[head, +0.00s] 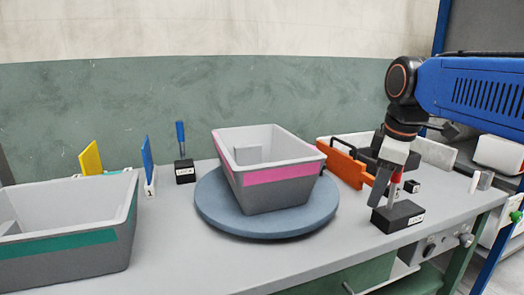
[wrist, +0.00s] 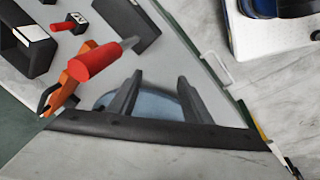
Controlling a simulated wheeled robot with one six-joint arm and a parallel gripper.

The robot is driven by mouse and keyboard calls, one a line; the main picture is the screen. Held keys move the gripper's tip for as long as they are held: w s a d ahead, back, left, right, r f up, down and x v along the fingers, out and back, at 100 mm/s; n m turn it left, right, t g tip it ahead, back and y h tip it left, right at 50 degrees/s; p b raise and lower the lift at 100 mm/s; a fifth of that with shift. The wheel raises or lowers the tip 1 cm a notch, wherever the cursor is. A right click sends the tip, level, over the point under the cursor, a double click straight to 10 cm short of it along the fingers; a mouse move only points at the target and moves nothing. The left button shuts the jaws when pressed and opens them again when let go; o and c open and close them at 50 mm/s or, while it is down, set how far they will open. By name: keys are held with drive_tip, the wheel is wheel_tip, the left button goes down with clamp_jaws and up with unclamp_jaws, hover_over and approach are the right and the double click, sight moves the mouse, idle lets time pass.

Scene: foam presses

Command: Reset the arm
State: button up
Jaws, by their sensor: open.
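My arm reaches in from the right in the head view. My gripper (head: 381,187) points down over the right part of the table, close to a red-handled tool (head: 397,177) in a black labelled block (head: 398,217). In the wrist view, the two dark fingers of my gripper (wrist: 159,77) stand apart with nothing gripped between them. The red handle (wrist: 95,59) shows to the left of the fingers there, not between them. In the head view one finger partly hides the tool, so I cannot tell whether they touch.
A grey bin with a pink band (head: 280,174) sits on a round blue turntable (head: 268,222). A teal-banded bin (head: 68,244) stands at left. Blue (head: 148,160) and yellow (head: 91,158) panels, a blue-handled tool (head: 181,139) and an orange part (head: 345,165) stand farther back.

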drive_tip(key=s+d+f+m+t, duration=0.1)
drive_tip(key=s+d+f+m, duration=0.1)
drive_tip(key=s+f+m, duration=0.9)
drive_tip(key=s+f, duration=0.5)
drive_tip(key=f, duration=0.3)
drive_tip(key=shift+m+t, duration=0.4)
drive_tip(key=shift+c, duration=0.4)
